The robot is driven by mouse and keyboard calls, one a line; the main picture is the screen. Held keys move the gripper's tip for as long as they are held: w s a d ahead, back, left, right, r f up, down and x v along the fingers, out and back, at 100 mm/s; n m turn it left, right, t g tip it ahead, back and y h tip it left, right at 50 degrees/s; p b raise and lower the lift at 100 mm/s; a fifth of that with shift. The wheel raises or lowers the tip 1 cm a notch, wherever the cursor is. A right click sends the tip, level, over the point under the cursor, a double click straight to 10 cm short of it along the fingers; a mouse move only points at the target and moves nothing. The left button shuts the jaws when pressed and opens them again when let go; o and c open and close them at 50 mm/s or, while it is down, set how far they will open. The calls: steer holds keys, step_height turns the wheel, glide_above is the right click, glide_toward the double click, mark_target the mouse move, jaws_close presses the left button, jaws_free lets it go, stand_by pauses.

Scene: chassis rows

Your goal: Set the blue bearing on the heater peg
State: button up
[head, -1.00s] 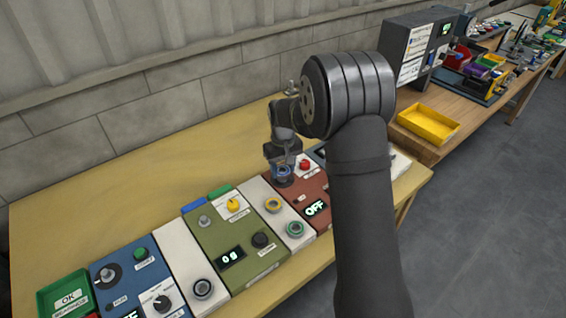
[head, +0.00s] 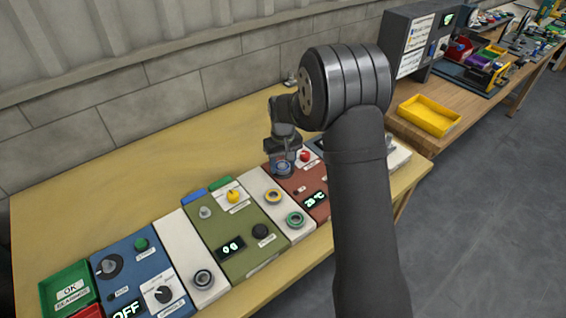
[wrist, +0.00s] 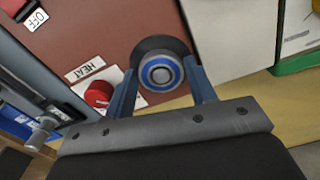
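The blue bearing (wrist: 161,73) is a ring with a blue face and a pale centre. In the wrist view it sits over a dark round base (wrist: 152,45) on the red-brown heater panel (wrist: 110,35). The peg is hidden beneath or inside the bearing. My gripper (wrist: 160,76) has one finger on each side of the bearing, with what looks like a narrow gap on the left, so it seems slightly open around it. In the head view my gripper (head: 283,158) is low over the heater panel, with the bearing (head: 283,167) at its tips.
A red HEAT button (wrist: 98,94) is close to the left finger. A yellow tray (head: 429,115) stands on the far bench.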

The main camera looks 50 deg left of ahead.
steer(key=o, duration=0.3)
steer(key=shift+r, duration=0.1)
step_height(320, 180, up, 17)
steer(key=shift+r, duration=0.1)
stand_by(0.4)
step_height(320, 180, up, 7)
stand_by(0.8)
stand_by(0.5)
step_height(320, 180, down, 11)
steer(key=shift+r, duration=0.1)
stand_by(0.4)
